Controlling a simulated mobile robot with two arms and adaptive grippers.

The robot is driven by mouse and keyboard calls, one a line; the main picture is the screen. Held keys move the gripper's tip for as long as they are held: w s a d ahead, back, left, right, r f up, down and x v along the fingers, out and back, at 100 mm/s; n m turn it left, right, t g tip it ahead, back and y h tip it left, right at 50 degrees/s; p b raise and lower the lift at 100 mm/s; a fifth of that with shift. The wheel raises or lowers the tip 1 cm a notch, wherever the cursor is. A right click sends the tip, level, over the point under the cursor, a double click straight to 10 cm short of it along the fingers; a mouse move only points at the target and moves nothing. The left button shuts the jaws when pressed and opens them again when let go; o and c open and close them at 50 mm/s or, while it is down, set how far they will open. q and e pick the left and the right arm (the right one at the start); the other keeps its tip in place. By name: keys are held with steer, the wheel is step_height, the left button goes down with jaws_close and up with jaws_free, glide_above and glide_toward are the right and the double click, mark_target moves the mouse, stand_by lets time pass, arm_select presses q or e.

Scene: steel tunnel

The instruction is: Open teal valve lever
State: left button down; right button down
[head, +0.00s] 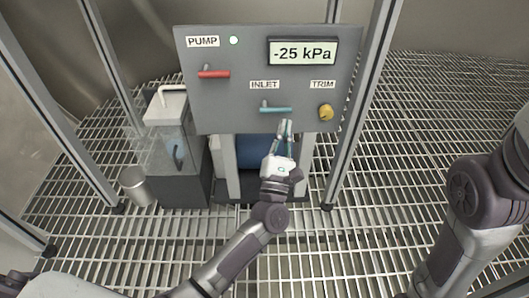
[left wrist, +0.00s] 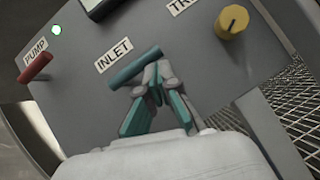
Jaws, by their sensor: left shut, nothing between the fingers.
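The teal valve lever (head: 276,109) is on the grey panel under the INLET label, and it points sideways, nearly level. In the left wrist view the teal lever (left wrist: 135,68) looks slanted, with its right end by my fingertips. My left gripper (head: 286,123) is shut and empty, just below the lever's right end. In the left wrist view its fingertips (left wrist: 157,70) overlap the lever's right end; I cannot tell if they touch it. My right arm shows at the right edge of the head view, but its gripper is out of view.
The panel (head: 226,105) also bears a red PUMP lever (head: 213,73), a yellow TRIM knob (head: 325,111), a green light (head: 234,41) and a display (head: 303,52) reading -25 kPa. A clear tank (head: 172,137) stands at left. Metal posts flank the panel over grating.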

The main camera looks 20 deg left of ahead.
arm_select(q)
steer(key=s, duration=1.3)
steer(key=shift+s+d+f, duration=0.25)
steer(key=shift+d+f, duration=0.05)
steer(key=shift+f, duration=0.15)
steer(key=shift+r, duration=0.15)
